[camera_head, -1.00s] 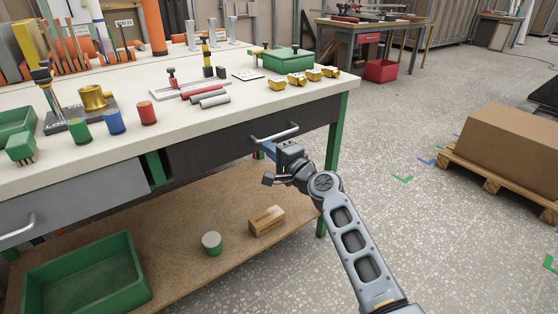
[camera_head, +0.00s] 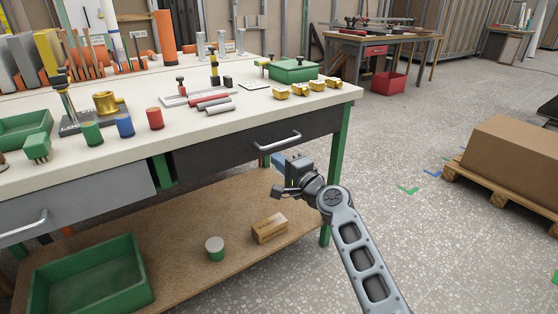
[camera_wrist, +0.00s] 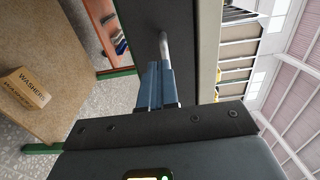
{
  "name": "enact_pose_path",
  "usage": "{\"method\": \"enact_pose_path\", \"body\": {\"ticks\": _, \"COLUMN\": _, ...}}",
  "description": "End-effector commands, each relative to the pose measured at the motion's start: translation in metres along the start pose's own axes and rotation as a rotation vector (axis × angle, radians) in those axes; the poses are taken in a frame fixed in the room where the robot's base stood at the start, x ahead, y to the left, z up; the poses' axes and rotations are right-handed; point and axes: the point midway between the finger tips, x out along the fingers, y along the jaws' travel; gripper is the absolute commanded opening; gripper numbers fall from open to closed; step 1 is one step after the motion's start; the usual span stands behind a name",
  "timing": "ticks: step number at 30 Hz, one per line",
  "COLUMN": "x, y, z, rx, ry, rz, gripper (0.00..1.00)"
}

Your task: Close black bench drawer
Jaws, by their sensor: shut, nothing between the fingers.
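The black bench drawer (camera_head: 225,153) sits under the right part of the white bench top, with its silver bar handle (camera_head: 277,141) on the front. Its front looks close to flush with the bench; a small gap cannot be ruled out. My gripper (camera_head: 277,160) is just below the handle, before the lower drawer front. In the wrist view, the blue fingers of my gripper (camera_wrist: 157,70) are together and empty, pointing towards the handle (camera_wrist: 164,48). I cannot tell whether the fingertips touch the drawer (camera_wrist: 140,20).
A grey drawer (camera_head: 80,203) is at the left of the bench. The lower shelf (camera_head: 185,240) holds a green bin (camera_head: 90,275), a round tin (camera_head: 215,248) and a cardboard box (camera_head: 270,228). A green bench leg (camera_head: 337,180) stands right of my gripper.

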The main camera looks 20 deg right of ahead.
Motion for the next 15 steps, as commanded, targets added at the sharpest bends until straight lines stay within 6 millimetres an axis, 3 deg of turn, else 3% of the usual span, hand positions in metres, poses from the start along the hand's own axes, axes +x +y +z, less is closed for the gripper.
{"method": "enact_pose_path", "body": {"ticks": 15, "x": -0.077, "y": 0.001, "z": 0.000, "rx": 0.001, "ry": 0.001, "rz": 0.002, "gripper": 0.00}}
